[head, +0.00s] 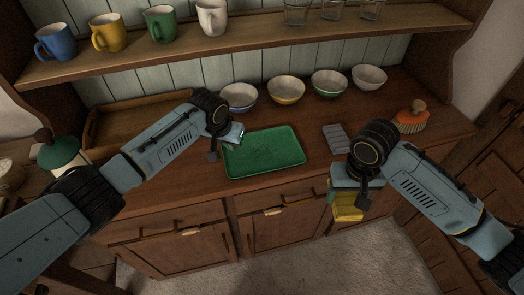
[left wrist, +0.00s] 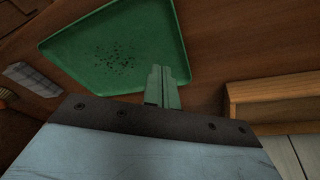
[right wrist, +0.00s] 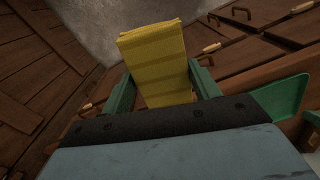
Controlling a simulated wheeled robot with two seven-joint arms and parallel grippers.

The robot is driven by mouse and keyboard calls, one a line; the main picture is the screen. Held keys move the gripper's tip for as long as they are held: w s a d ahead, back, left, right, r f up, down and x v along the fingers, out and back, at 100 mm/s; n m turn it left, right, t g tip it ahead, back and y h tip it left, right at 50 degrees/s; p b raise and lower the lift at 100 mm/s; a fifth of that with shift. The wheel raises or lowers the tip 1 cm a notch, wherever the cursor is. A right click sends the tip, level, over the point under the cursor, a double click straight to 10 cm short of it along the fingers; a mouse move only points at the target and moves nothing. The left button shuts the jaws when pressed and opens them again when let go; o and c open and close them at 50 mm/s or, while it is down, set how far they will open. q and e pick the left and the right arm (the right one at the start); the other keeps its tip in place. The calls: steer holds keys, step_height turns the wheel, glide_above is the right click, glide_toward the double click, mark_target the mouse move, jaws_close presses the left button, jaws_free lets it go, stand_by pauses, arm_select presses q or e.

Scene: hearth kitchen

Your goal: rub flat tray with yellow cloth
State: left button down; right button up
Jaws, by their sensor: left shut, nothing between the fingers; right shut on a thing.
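The flat tray (head: 263,152) is green and lies on the wooden counter. Dark specks show near its middle in the left wrist view (left wrist: 120,45). My left gripper (head: 238,138) is shut and empty at the tray's upper left edge; in the left wrist view its fingers (left wrist: 162,85) overlap the tray's rim, and I cannot tell whether they touch it. The yellow cloth (head: 347,206) is folded and hangs in my right gripper (head: 345,190), out in front of the counter's edge. In the right wrist view the cloth (right wrist: 155,60) sits between the two green fingers.
A grey folded cloth or pad (head: 337,139) lies right of the tray, and an orange-topped brush (head: 412,118) stands further right. Several bowls (head: 286,90) line the back. A wooden tray (head: 120,120) and a green canister (head: 62,155) are at left. Mugs (head: 162,24) stand on the shelf above.

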mark_target(226, 152)
arm_select(q)
steer(key=w+a+r, duration=0.1)
steer(key=w+a, duration=0.1)
steer(key=shift+w+r, duration=0.35)
steer(key=shift+w+a+r+n+y, duration=0.15)
steer(key=shift+w+n+y, duration=0.1)
steer(key=shift+n+y, duration=0.05)
arm_select(e)
steer(key=shift+f, duration=0.15)
arm_select(q)
step_height(226, 152, down, 5)
steer(key=b, duration=0.5)
arm_select(e)
step_height(226, 152, down, 5)
steer(key=shift+f, duration=0.1)
arm_select(q)
steer(key=shift+f+b, duration=0.45)
steer(key=shift+b, duration=0.1)
arm_select(e)
steer(key=shift+f, duration=0.3)
stand_by(0.5)
arm_select(q)
steer(key=shift+r, duration=0.1)
arm_select(e)
steer(key=shift+r, duration=0.15)
step_height(226, 152, up, 7)
steer(key=p, duration=0.7)
arm_select(q)
step_height(226, 152, up, 6)
steer(key=shift+f, duration=0.1)
